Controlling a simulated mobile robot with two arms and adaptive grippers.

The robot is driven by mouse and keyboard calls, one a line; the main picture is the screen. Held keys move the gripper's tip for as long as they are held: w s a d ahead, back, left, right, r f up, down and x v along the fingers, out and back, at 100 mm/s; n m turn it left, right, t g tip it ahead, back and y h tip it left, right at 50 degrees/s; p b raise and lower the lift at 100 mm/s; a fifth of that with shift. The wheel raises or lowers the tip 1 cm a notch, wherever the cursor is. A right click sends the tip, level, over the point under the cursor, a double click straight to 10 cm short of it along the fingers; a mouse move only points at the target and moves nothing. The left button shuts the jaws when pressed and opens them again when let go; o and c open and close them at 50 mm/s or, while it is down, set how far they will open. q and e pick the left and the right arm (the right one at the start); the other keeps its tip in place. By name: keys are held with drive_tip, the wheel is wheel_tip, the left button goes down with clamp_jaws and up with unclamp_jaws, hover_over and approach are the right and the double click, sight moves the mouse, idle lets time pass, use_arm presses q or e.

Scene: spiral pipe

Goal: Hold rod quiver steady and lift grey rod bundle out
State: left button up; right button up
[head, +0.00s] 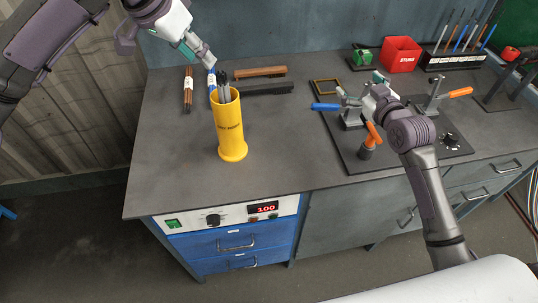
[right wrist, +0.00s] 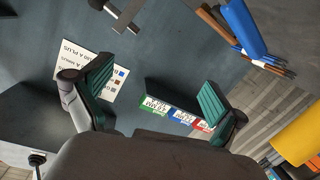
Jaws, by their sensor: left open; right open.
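The yellow rod quiver (head: 230,132) stands upright on the grey workbench in the head view. The grey rod bundle (head: 226,95) is inside it, with only its upper ends showing above the rim. My left gripper (head: 207,60) is open, above and just behind the quiver's mouth, apart from the rods as far as I can see. My right gripper (head: 359,86) is open and empty over the fixture board, well to the right of the quiver. Its two fingers (right wrist: 156,92) stand wide apart in the right wrist view, where a yellow part, likely the quiver (right wrist: 299,138), shows at the right edge.
A brown bundle (head: 188,91) and a blue bundle (head: 212,86) lie behind the quiver. The board with clamps (head: 400,150), a red bin (head: 401,54) and a rod rack (head: 454,60) stand to the right. Bench between quiver and board is clear.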

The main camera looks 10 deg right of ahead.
drive_tip(key=s+a+r+n+y, duration=0.25)
drive_tip(key=a+n+y, duration=0.4)
drive_tip(key=a, duration=0.95)
drive_tip(key=m+g+y, duration=0.2)
drive_tip(key=m+y, duration=0.1)
approach(237, 133)
drive_tip(key=shift+s+d, duration=0.25)
drive_tip(key=shift+d, duration=0.1)
drive_tip(key=shift+w+a+m, duration=0.1)
drive_tip(key=shift+a+m, duration=0.1)
drive_tip(key=shift+m, duration=0.05)
drive_tip(key=x, duration=1.3)
drive_tip(key=shift+w+f, duration=0.15)
drive_tip(key=shift+w, duration=0.05)
